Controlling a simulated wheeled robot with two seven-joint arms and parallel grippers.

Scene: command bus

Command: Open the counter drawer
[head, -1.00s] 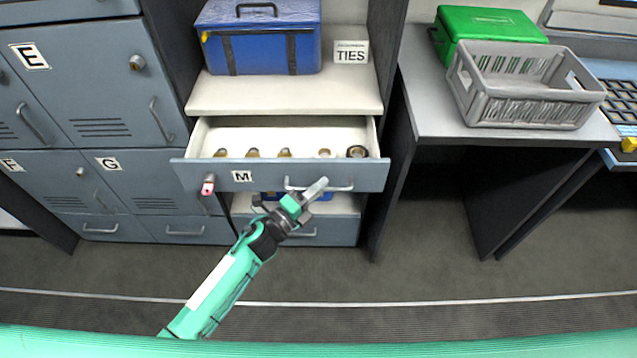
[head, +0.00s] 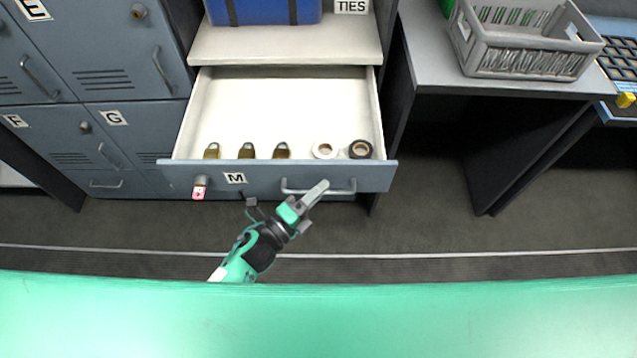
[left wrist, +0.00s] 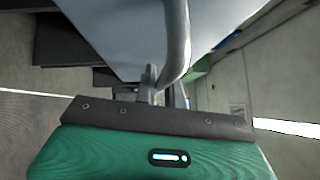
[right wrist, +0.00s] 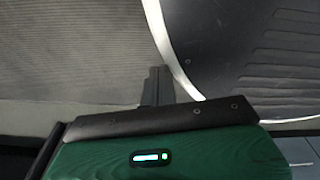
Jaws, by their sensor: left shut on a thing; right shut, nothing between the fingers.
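The counter drawer (head: 275,176), labelled M, is pulled well out and its inside shows in the head view. Several brass padlocks, a white tape roll (head: 325,150) and a black tape roll (head: 361,149) lie along its front. The handle also shows in the left wrist view (left wrist: 176,40), passing down to the left fingers (left wrist: 150,88). My right gripper (right wrist: 158,84) is shut and empty in the right wrist view, over a ribbed grey floor; it is outside the head view.
A red-tipped key or tag (head: 199,188) sits at the drawer front's left. Grey lockers (head: 110,120) stand at left. A counter (head: 430,60) with a grey crate (head: 525,60) is at right. Open floor lies before the drawer.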

